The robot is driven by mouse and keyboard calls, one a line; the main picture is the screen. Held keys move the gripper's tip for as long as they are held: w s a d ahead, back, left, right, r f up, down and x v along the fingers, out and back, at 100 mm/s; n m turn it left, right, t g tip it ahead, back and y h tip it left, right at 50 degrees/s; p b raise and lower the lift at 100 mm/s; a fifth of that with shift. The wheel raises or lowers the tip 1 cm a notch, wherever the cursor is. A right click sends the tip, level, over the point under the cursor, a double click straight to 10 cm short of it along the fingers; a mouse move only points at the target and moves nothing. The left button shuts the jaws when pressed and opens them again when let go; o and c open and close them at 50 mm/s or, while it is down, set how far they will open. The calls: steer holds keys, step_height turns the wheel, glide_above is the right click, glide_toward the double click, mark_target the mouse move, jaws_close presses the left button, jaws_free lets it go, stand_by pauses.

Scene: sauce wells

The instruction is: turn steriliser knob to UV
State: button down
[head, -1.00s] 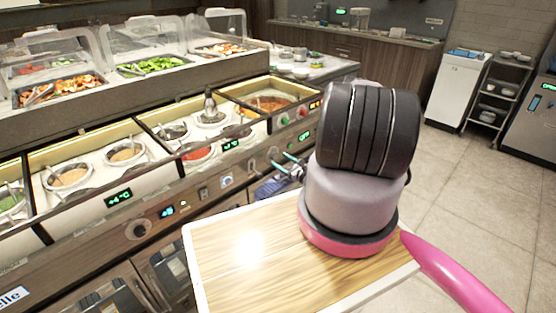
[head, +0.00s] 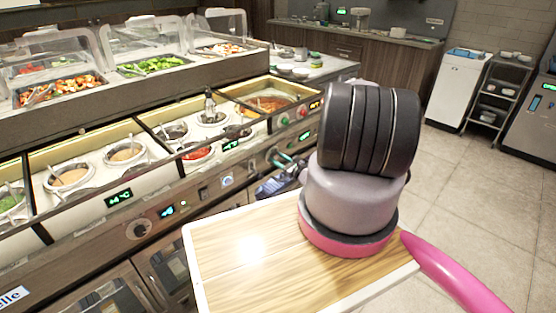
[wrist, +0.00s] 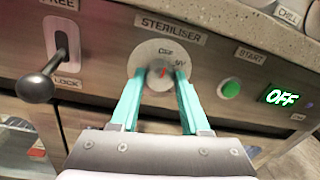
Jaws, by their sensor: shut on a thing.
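The steriliser knob (wrist: 155,77) is a round grey knob on a pale dial below the label "STERILISER" in the wrist view. A small red mark shows on it, near its upper right. The mark "UV" (wrist: 180,65) is at the dial's right; another small word is at its top. My gripper (wrist: 160,82) is shut on the knob, one teal finger on each side. The fingers hide parts of the dial, and I cannot tell exactly which mark the red line meets. In the head view my gripper (head: 285,159) is at the counter front, partly hidden by my arm.
A green start button (wrist: 229,90) and a display reading "OFF" (wrist: 283,97) are right of the knob. A black-knobbed lever (wrist: 37,87) in a "FREE"/"LOCK" slot is at the left. The counter edge (wrist: 235,28) overhangs above. Open floor (head: 460,200) lies to the right.

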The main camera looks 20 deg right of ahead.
steer(key=shift+m, duration=0.3)
steer(key=m, duration=0.4)
steer(key=shift+d+m, duration=0.1)
steer(key=shift+m, duration=0.2)
steer(key=m, duration=0.4)
steer(key=shift+g, duration=0.3)
steer(key=shift+c, duration=1.9)
jaws_free()
steer(key=v, duration=1.1)
